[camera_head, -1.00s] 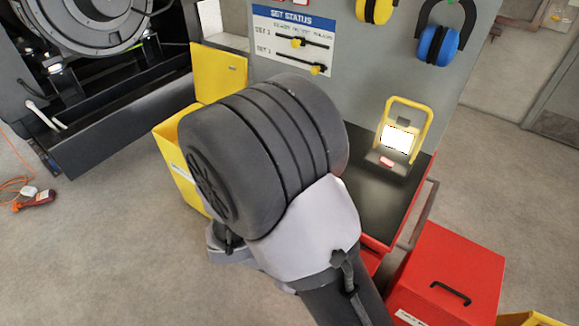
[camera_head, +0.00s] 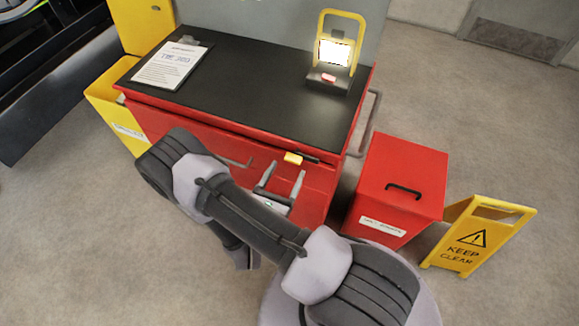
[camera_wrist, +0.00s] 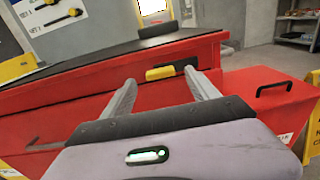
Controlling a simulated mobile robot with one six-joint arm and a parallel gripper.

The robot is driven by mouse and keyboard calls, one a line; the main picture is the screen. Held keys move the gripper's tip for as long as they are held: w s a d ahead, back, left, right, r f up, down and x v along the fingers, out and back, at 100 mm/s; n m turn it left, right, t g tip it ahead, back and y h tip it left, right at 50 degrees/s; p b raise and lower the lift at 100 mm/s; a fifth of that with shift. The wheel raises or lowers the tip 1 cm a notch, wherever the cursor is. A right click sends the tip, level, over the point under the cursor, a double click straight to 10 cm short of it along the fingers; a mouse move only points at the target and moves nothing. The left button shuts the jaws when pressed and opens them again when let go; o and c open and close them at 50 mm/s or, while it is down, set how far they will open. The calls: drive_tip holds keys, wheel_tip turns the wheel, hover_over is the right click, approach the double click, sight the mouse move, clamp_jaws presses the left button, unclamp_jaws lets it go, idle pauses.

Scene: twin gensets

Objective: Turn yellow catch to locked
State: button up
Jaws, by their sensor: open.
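The yellow catch (camera_head: 293,158) is a small yellow block on the upper front of the red tool cabinet (camera_head: 215,135), with a dark bar at its right. In the wrist view the catch (camera_wrist: 160,73) shows between my finger ends, with the dark bar (camera_wrist: 184,66) beside the right finger. My gripper (camera_head: 284,174) is open and empty, pointing at the cabinet front just below the catch in the head view. It also shows in the wrist view (camera_wrist: 160,82). I cannot tell whether a finger touches the catch. No locked mark can be made out.
A red lidded box (camera_head: 400,185) and a yellow caution sign (camera_head: 478,236) are at the right. A yellow bin (camera_head: 115,115) is at the left.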

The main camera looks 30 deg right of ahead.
sight(292, 161)
drive_tip(key=shift+x, duration=1.7)
clamp_jaws()
